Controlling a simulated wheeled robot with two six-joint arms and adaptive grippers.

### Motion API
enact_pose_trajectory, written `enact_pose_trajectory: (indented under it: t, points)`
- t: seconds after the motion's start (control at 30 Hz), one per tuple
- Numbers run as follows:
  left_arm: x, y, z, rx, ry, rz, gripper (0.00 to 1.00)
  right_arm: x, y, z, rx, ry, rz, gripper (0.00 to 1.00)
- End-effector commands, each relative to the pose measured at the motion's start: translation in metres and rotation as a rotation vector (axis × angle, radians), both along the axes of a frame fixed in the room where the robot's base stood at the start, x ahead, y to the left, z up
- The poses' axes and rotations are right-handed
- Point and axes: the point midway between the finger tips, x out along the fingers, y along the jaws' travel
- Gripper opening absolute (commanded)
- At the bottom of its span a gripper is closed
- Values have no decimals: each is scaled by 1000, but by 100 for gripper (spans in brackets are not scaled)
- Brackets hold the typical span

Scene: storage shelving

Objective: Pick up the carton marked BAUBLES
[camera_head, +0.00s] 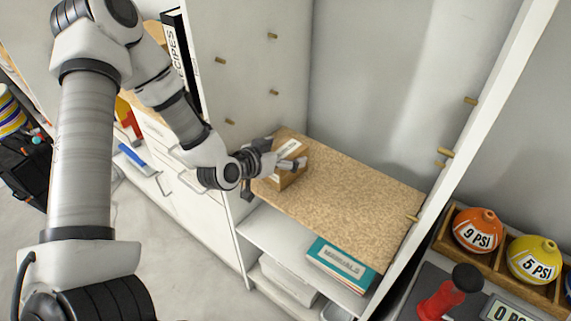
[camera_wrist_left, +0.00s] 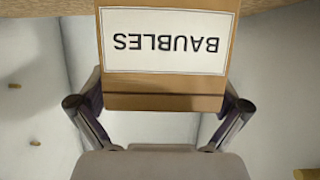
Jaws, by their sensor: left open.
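The carton marked BAUBLES (camera_head: 289,178) is a small brown box with a white label, standing at the left end of a cork-coloured shelf board (camera_head: 345,190). In the left wrist view the carton (camera_wrist_left: 165,88) fills the upper middle, its label upside down. My left gripper (camera_head: 278,167) is at the carton. Its fingers (camera_wrist_left: 160,112) are open, one on each side of the carton's lower edge in the wrist view. I cannot tell whether they touch it. My right gripper is not in view.
White cabinet walls with wooden pegs (camera_head: 272,36) enclose the board. Below it, a teal MANUALS box (camera_head: 341,264) lies on a lower shelf. At the right are orange (camera_head: 478,231) and yellow (camera_head: 533,260) PSI balls in a wooden rack. The board right of the carton is clear.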

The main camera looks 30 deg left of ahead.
Motion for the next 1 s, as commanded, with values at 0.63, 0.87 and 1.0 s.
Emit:
enact_pose_trajectory:
  t: [0.63, 0.87, 1.0]
  points:
    - [2, 0, -1, -1, 0, 0, 20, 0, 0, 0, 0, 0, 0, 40]
    - [2, 0, 5, -1, -1, -1, 20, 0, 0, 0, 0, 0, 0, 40]
    - [3, 0, 21, -3, -4, 1, 20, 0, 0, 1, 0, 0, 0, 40]
